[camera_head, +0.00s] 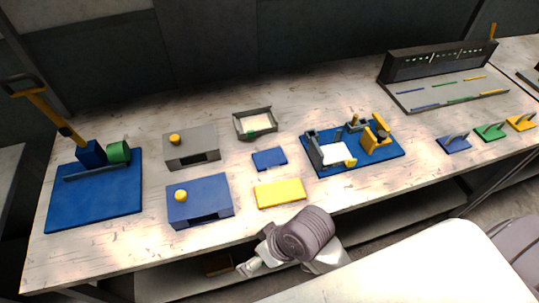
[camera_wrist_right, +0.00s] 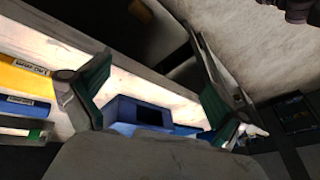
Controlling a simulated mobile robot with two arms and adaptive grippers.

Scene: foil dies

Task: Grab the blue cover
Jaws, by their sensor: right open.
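A blue box-like cover (camera_head: 210,188) with a yellow knob on top and a dark notch in its front stands on the table, left of centre near the front edge. In the right wrist view a blue block with a dark opening (camera_wrist_right: 122,112), which looks like this cover, shows beyond and between the fingers. My right gripper (camera_head: 250,264) is in front of the table edge, below and right of the cover and apart from it. In the right wrist view its fingers (camera_wrist_right: 155,92) are spread with nothing between them. My left gripper is not in view.
A grey cover (camera_head: 200,149) with a yellow knob stands behind the blue one. A yellow block (camera_head: 281,194) and a small blue block (camera_head: 269,159) lie to its right. A blue board (camera_head: 85,208) is at left, a blue fixture base (camera_head: 386,152) at right.

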